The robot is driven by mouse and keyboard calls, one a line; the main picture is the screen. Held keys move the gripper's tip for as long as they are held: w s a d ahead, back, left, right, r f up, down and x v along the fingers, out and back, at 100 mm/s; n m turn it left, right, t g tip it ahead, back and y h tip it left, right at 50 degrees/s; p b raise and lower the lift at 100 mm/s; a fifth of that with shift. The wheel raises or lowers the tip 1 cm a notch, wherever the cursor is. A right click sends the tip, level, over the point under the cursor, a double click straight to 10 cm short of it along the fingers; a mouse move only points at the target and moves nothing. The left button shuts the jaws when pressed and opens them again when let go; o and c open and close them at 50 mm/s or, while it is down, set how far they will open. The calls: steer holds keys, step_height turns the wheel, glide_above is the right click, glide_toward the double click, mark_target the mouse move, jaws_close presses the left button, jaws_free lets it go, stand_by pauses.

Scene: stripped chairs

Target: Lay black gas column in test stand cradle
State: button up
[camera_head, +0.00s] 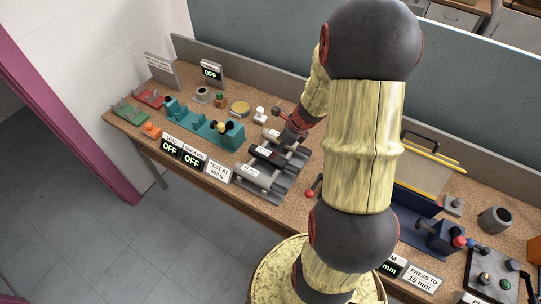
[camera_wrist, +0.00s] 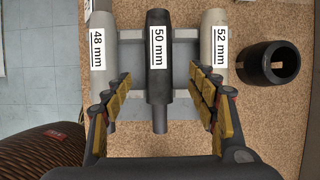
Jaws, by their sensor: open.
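The black gas column (camera_wrist: 157,75), labelled 50 mm, lies in the middle of a grey rack (camera_wrist: 131,65), between two light columns. In the head view the black column (camera_head: 265,153) lies on the rack at mid-bench. My gripper (camera_wrist: 161,76) is open and empty, its fingers apart on either side of the black column in the wrist view; whether they have dropped to its level I cannot tell. In the head view my gripper (camera_head: 290,128) is over the rack, partly hidden by my arm. The teal test stand (camera_head: 205,127) is to the left along the bench; its cradle looks empty.
Light columns labelled 48 mm (camera_wrist: 98,50) and 52 mm (camera_wrist: 217,45) flank the black one closely. A dark ring (camera_wrist: 268,62) stands at right. OFF displays (camera_head: 171,148) and a TEST AT sign (camera_head: 218,170) line the front edge. A blue press (camera_head: 440,235) stands right.

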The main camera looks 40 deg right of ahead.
mark_target(274, 160)
steer(key=shift+d+f, duration=0.15)
steer(key=shift+f, duration=0.3)
steer(key=b+x, duration=0.1)
steer(key=x, duration=0.1)
steer(key=b+x, duration=0.1)
steer(key=x, duration=0.1)
steer(key=b+x, duration=0.1)
steer(key=x, duration=0.1)
steer(key=shift+s+a+f+b, duration=0.15)
steer(key=shift+a+f+b, duration=0.1)
steer(key=shift+f+b, duration=0.1)
steer(key=shift+f, duration=0.3)
steer(key=shift+r, duration=0.1)
steer(key=shift+c, duration=1.4)
steer(key=c, duration=1.1)
jaws_close()
